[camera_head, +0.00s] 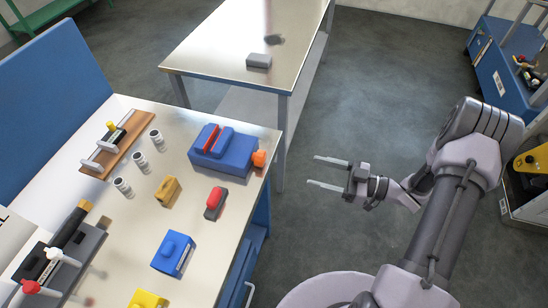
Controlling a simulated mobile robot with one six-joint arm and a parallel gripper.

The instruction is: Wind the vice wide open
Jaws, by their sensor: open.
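A blue vice (224,153) sits near the far right corner of the workbench (204,208). Its jaws show red faces, with a narrow gap between them. An orange knob (259,158) on its right side sits at the bench's right edge. My gripper (312,171) is in the air to the right of the bench, over the floor. Its two fingers are apart and point left toward the vice. Nothing is between them, and a clear gap separates them from the orange knob.
A red and grey object (215,203), a yellow block (168,191) and a blue block (173,253) stand on the bench near the vice. Several small jars stand further left. A second table (225,50) stands behind. The floor right of the bench is open.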

